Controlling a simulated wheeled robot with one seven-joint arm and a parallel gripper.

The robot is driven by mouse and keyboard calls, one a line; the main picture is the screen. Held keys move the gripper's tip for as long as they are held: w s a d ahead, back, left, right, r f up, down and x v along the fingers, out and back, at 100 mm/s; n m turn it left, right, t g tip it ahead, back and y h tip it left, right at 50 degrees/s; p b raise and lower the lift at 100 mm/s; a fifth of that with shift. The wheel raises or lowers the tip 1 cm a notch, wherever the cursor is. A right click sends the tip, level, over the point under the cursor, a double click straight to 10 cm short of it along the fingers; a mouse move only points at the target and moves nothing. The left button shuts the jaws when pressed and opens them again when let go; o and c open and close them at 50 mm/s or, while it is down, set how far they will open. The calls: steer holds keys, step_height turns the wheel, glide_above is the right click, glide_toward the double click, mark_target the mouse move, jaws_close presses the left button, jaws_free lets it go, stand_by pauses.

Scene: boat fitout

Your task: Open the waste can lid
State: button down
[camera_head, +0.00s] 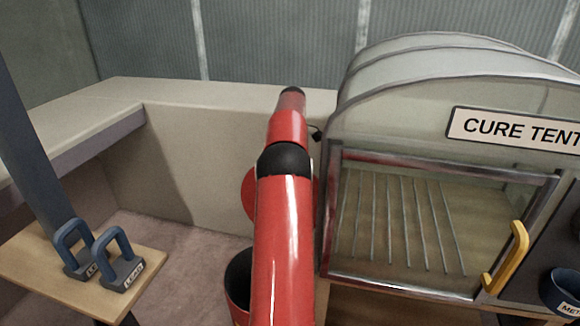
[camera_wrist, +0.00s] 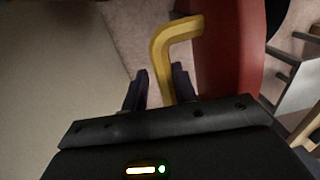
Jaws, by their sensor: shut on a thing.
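The waste can (camera_head: 232,300) stands low in the middle of the head view, partly behind my red arm, with its dark inside showing. Its round red lid (camera_head: 249,194) stands raised above the can's far side, partly hidden by my arm. In the wrist view the red lid (camera_wrist: 228,55) fills the upper right middle, with a yellow bent handle (camera_wrist: 178,32) on it. My gripper (camera_wrist: 160,88) is shut on the yellow handle, whose lower part lies between the two dark fingers. My gripper is hidden behind my arm in the head view.
A cure tent (camera_head: 425,110) with a yellow door handle (camera_head: 506,260) stands close on the right. Two lead weights (camera_head: 98,256) sit on a wooden board (camera_head: 45,268) at left. A pale wall (camera_head: 200,160) runs behind the can. Carpet is clear between board and can.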

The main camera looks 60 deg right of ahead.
steer(key=shift+d+f, duration=0.25)
steer(key=shift+d, duration=0.2)
steer(key=c, duration=1.5)
jaws_free()
steer(key=shift+o, duration=0.9)
steer(key=shift+d+f, duration=0.2)
steer(key=shift+w, duration=0.1)
steer(key=shift+r, duration=0.15)
step_height(320, 180, up, 8)
steer(key=shift+w+d, duration=0.15)
steer(key=shift+d, duration=0.05)
